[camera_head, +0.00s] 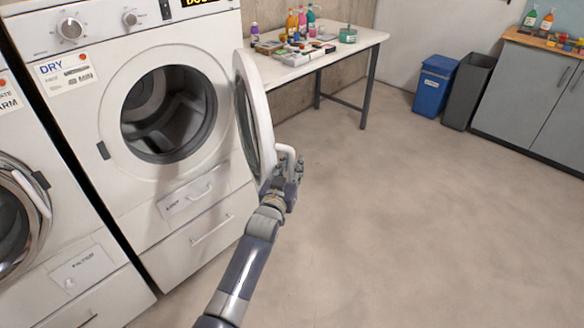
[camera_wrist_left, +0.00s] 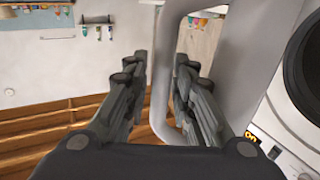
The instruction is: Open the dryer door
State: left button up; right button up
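The dryer (camera_head: 122,185), marked "DRY", stands at the left of the head view. Its round door (camera_head: 254,115) is swung wide open to the right, showing the dark drum (camera_head: 170,115). The white door handle (camera_head: 291,157) is a loop on the door's outer side. My left gripper (camera_head: 290,172) is at this handle. In the left wrist view the handle (camera_wrist_left: 163,90) passes between the two fingers of my left gripper (camera_wrist_left: 162,62), which are drawn in close around it; finger contact is partly hidden. My right gripper is in neither view.
A second machine (camera_head: 22,215) stands left of the dryer. A white table (camera_head: 350,42) with bottles and small items is behind the door. A blue bin (camera_head: 434,86), a dark bin (camera_head: 467,92) and a grey cabinet (camera_head: 530,95) stand farther back. The floor (camera_head: 420,220) at right is clear.

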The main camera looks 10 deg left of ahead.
pick_arm(q)
jog(key=shift+s+a, duration=0.15)
jog(key=shift+s, duration=0.05)
jog(key=s+a, duration=0.1)
jog(key=s, duration=1)
jog(key=shift+s+a, duration=0.25)
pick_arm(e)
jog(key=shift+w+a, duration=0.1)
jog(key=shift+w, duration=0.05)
